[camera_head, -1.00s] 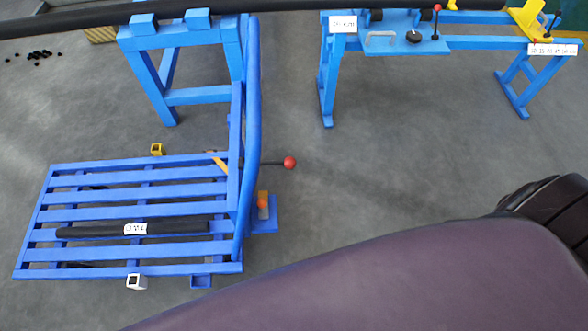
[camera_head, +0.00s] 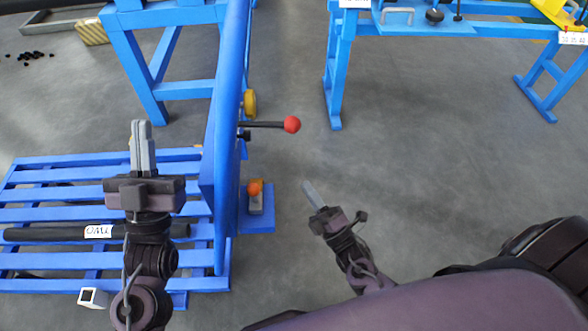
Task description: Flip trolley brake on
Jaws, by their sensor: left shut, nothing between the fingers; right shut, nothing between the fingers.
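The blue slatted trolley (camera_head: 60,172) stands at the left with a tall blue upright frame (camera_head: 222,130) on its right side. A black lever with a red ball knob (camera_head: 291,124) sticks out to the right from that frame. Lower down, an orange-knobbed part (camera_head: 255,188) sits on a blue foot plate. I cannot tell which of these is the brake. My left gripper (camera_head: 141,135) is shut and empty above the trolley deck, left of the upright. My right gripper (camera_head: 309,188) is shut and empty, right of the orange-knobbed part and below the red knob, touching neither.
A dark labelled bar (camera_head: 50,234) lies on the trolley deck. A blue stand (camera_head: 185,89) is behind the trolley. A blue bench (camera_head: 340,60) with a handle and knobs stands at the upper right. The grey floor between is clear.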

